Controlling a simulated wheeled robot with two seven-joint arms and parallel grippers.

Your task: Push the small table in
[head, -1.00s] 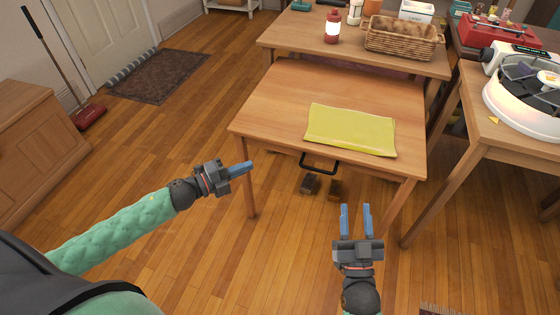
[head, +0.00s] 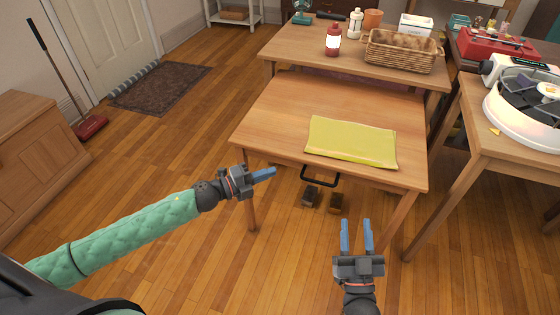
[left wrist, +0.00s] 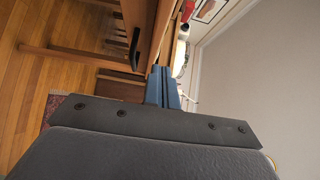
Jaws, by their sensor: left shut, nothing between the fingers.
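The small table (head: 278,112) is a low wooden table partly under a taller wooden table (head: 300,45). A folded yellow cloth (head: 352,142) lies on its top. A black handle (head: 320,180) is on its front edge; it also shows in the left wrist view (left wrist: 134,48). My left gripper (head: 268,174) is shut and empty, just in front of the small table's front left part, left of the handle. Any contact with the table cannot be told. My right gripper (head: 356,236) is open and empty, in front of the table and lower in the picture.
A wicker basket (head: 400,52) and a red bottle (head: 333,40) stand on the taller table. Another wooden table (head: 510,148) with a round white device stands close on the right. Floor at left is open.

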